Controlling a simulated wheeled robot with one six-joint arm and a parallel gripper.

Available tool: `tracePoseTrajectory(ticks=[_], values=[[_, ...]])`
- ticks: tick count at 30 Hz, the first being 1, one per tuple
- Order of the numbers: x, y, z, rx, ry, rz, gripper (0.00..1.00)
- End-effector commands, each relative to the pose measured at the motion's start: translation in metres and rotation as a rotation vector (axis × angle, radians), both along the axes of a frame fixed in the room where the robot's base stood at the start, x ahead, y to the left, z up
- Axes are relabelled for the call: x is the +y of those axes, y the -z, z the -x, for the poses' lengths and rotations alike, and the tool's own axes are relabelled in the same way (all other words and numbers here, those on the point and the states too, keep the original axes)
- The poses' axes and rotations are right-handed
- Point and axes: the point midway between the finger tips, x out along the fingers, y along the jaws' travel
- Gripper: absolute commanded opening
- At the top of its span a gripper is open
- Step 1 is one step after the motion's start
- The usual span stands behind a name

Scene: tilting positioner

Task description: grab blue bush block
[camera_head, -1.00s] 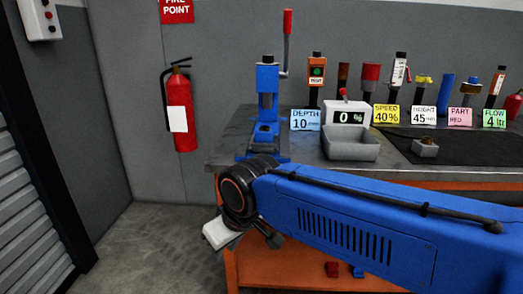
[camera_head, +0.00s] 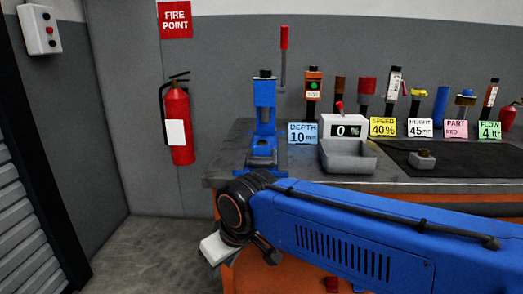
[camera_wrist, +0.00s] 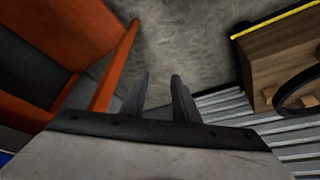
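I cannot tell the blue block's full shape. My gripper's two dark fingers (camera_wrist: 161,76) are apart in the wrist view with nothing between them. They point over bare floor beside an orange frame. In the head view my gripper is mostly hidden at the arm's wrist, left of the blocks.
The bench top (camera_head: 420,184) carries a blue lever press (camera_head: 264,118), a grey tray (camera_head: 347,160), a dark mat and several labelled tools. A fire extinguisher (camera_head: 178,125) hangs on the wall. The wrist view shows a wooden box (camera_wrist: 275,60) at right. Floor left of the bench is clear.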

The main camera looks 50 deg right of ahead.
Motion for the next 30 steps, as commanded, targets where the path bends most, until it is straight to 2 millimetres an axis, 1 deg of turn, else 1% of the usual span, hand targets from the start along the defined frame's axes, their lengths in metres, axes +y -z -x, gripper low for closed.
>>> tracePoseTrajectory(ticks=[10,13,16,18,20,21,23,24,26,30], values=[[0.0,0.0,0.0,0.0,0.0,0.0,0.28],[-0.001,-0.003,-0.002,0.002,0.008,-0.002,0.52],[-0.005,-0.017,-0.01,0.014,0.05,-0.012,0.76],[-0.012,-0.036,-0.022,0.028,0.111,-0.026,0.88],[-0.02,-0.056,-0.034,0.044,0.179,-0.042,0.88],[-0.027,-0.071,-0.043,0.056,0.229,-0.055,0.88],[-0.037,-0.094,-0.056,0.074,0.308,-0.073,0.88],[-0.045,-0.108,-0.065,0.086,0.361,-0.085,0.88],[-0.057,-0.129,-0.078,0.104,0.44,-0.104,0.88],[-0.089,-0.176,-0.105,0.142,0.624,-0.145,0.88]])
